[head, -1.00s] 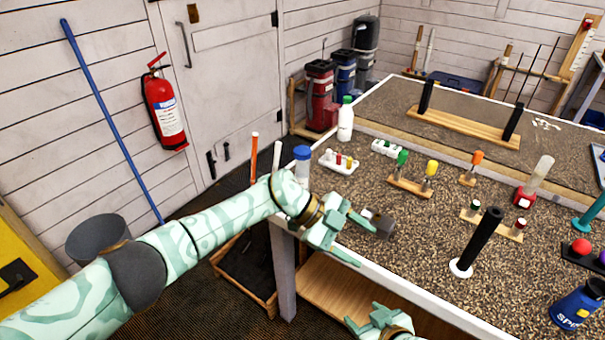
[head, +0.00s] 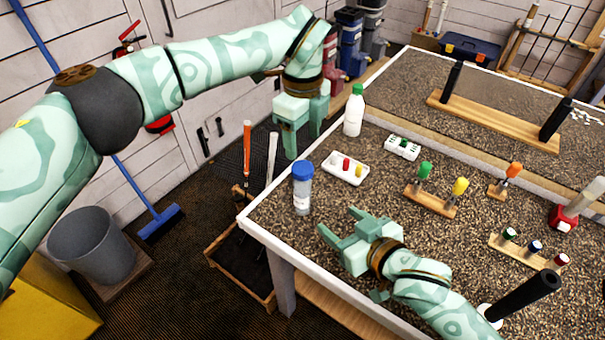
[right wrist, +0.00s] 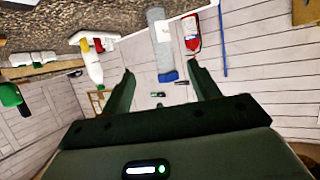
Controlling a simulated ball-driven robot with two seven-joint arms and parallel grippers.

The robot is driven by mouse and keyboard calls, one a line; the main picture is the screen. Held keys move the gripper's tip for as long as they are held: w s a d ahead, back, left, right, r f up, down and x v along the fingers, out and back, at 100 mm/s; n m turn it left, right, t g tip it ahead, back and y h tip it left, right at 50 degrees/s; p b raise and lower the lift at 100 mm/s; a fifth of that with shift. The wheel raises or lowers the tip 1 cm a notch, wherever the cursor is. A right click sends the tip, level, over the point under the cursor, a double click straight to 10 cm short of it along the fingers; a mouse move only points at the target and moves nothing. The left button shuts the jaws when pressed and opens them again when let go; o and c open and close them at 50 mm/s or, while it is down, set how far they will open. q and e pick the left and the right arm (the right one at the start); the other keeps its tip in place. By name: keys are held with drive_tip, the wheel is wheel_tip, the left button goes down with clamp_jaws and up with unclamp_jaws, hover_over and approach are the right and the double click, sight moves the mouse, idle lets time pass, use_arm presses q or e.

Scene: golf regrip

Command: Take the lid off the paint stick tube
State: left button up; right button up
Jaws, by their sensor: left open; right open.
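The paint stick tube (head: 302,195) is a clear bluish cylinder with a blue lid (head: 302,168). It stands upright near the table's left corner, lid on. In the right wrist view the tube (right wrist: 162,42) appears upside down, its blue lid (right wrist: 168,76) lying between my finger outlines. My left gripper (head: 303,140) is open and empty, pointing down above and behind the tube. My right gripper (head: 338,225) is open and empty, low over the table to the right of the tube, fingers pointing left toward it. Neither gripper appears to touch the tube.
A white bottle with a green cap (head: 354,110) stands behind the tube. A white tray with small coloured pieces (head: 345,168) lies to its right. A wooden stand with green and yellow tops (head: 430,200) is farther right. The table's white edge (head: 262,245) runs close by.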

sight(307, 196)
use_arm(q)
drive_tip(key=shift+w+r, duration=0.1)
drive_tip(key=shift+w, duration=0.15)
drive_tip(key=shift+s+r, duration=0.1)
drive_tip(key=shift+s, duration=0.2)
use_arm(e)
drive_tip(key=x, duration=1.6)
drive_tip(key=shift+w+a+r, duration=0.1)
drive_tip(key=shift+a+r, duration=0.05)
drive_tip(key=shift+r, duration=0.1)
